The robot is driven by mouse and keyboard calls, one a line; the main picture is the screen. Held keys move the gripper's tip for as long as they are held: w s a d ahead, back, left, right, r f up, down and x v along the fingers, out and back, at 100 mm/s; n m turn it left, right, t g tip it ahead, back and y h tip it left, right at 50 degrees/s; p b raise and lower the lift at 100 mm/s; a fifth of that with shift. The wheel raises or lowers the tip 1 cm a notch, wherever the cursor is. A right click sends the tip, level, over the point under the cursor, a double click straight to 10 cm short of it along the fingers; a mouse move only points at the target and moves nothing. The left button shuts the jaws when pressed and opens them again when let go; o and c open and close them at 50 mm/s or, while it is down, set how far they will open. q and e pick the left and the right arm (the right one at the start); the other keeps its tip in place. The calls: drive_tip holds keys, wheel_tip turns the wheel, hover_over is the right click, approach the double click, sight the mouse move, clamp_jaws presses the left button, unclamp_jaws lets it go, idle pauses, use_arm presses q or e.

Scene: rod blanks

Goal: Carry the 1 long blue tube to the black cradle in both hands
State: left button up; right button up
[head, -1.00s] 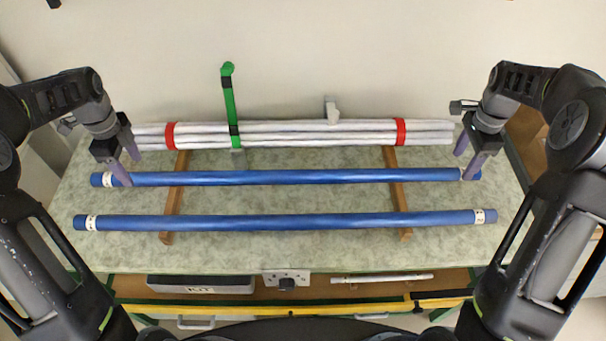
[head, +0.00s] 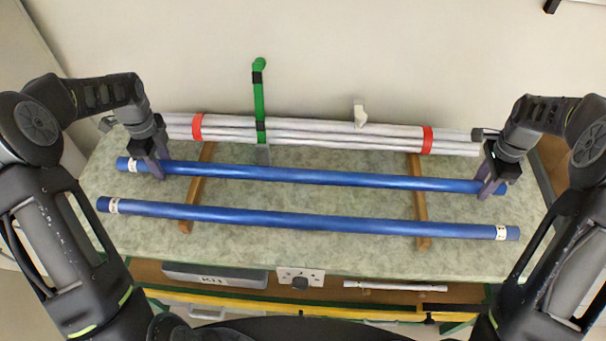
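Two long blue tubes with white end labels lie side by side. The far blue tube (head: 310,175) passes between the fingers of both my grippers, one near each end. My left gripper (head: 157,166) appears shut on it just inside the left label. My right gripper (head: 488,183) appears shut on it near the right end and hides the label there. The near blue tube (head: 310,219) lies free in front. I see no lift of the far tube. I cannot make out a black cradle in this view.
Wooden bearers (head: 421,220) lie under the tubes on the green-grey bench top (head: 350,252). Behind is a bundle of white rods (head: 350,137) with red bands, beside a green upright (head: 259,95). A grey case (head: 215,275) sits on the shelf below the front edge.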

use_arm(q)
clamp_jaws()
use_arm(e)
clamp_jaws()
use_arm(q)
drive_tip(key=shift+r, duration=0.15)
use_arm(e)
drive_tip(key=shift+r, duration=0.15)
